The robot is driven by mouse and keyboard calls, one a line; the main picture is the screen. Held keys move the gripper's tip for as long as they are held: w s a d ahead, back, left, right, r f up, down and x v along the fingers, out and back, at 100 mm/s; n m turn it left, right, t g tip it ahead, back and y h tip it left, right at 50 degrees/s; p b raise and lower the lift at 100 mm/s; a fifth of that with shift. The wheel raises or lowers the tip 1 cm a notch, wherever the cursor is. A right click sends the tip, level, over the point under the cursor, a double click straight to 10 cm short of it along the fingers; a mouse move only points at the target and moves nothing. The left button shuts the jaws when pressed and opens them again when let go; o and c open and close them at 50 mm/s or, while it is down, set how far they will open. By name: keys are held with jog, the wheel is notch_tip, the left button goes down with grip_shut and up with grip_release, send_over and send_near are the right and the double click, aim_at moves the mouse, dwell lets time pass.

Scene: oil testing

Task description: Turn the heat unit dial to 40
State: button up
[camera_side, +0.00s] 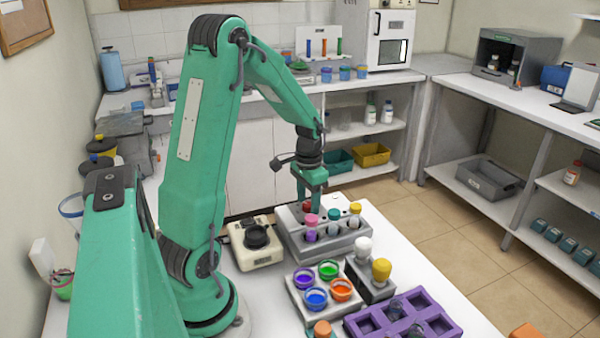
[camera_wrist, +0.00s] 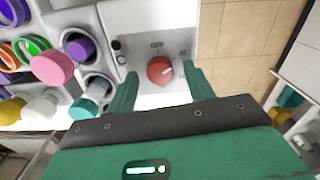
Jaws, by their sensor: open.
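The heat unit (camera_side: 350,243) is a pale grey block with tubes standing in its holes, on the white table in the side view. Its red round dial (camera_wrist: 160,70) shows in the wrist view on a light panel, with "OFF" printed above it and a small, blurred mark to its right. A light mark shows on the dial's right side; its exact setting is hard to read. My gripper (camera_wrist: 161,78) is open, with one finger on each side of the dial and visible gaps between. In the side view my gripper (camera_side: 311,190) points down over the unit's back end, partly hiding the dial.
Pink-, teal- and yellow-capped tubes stand in the unit close to my gripper. A cream device with a black top (camera_side: 255,245) stands to the left. Colored cups, a small rack with white and yellow caps, and a purple tray (camera_side: 450,328) stand in front.

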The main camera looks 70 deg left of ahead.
aim_at(309, 205)
notch_tip(309, 205, up, 7)
jog(key=shift+r, duration=0.2)
dwell(0.4)
jog(key=shift+r, duration=0.1)
jog(key=shift+d+r, duration=0.2)
jog(key=shift+d, duration=0.1)
jog(key=s+d+r+t, duration=0.2)
jog(key=s+d+r, duration=0.2)
jog(key=d, duration=0.6)
jog(key=s+d+r+m+t, duration=0.1)
jog(key=s+d+r+t, duration=0.2)
jog(key=d, duration=0.7)
notch_tip(309, 205, up, 2)
jog(key=shift+s+d+t, duration=0.3)
jog(key=shift+s, duration=0.75)
